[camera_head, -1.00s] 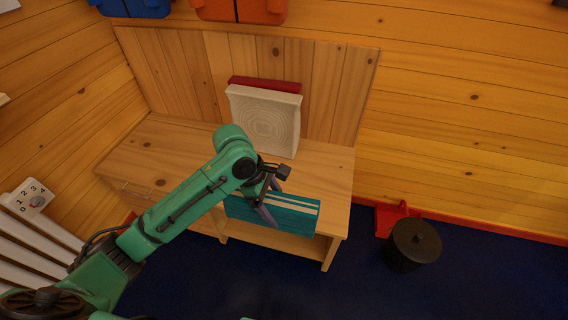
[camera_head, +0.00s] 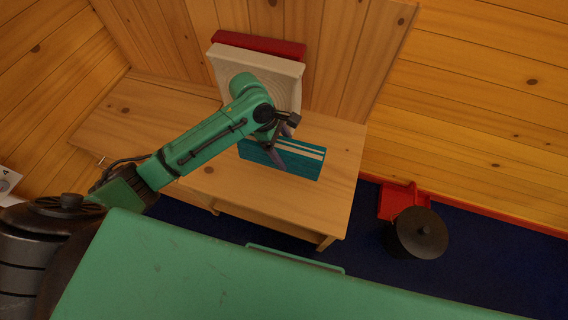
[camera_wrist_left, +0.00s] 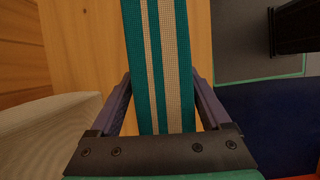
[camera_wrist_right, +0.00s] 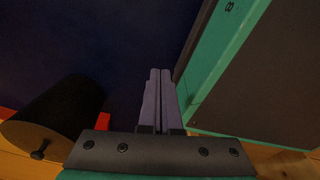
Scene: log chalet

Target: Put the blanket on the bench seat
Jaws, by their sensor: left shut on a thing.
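The blanket (camera_head: 303,160) is a folded teal block with cream stripes. My left gripper (camera_head: 279,146) is shut on it, with a finger along each side. The blanket also shows between the fingers in the left wrist view (camera_wrist_left: 154,50). It appears above the wooden bench seat (camera_head: 225,184) in the head view, in front of the cushions. I cannot tell whether its underside touches the seat. My right gripper (camera_wrist_right: 159,85) is shut and empty in the right wrist view, with its fingers together over dark floor.
A cream cushion (camera_head: 228,69) and a red cushion (camera_head: 262,44) lean on the bench back. A black lidded pot (camera_head: 418,233) and a red object (camera_head: 398,198) are on the blue floor at right. The seat's left part is clear.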

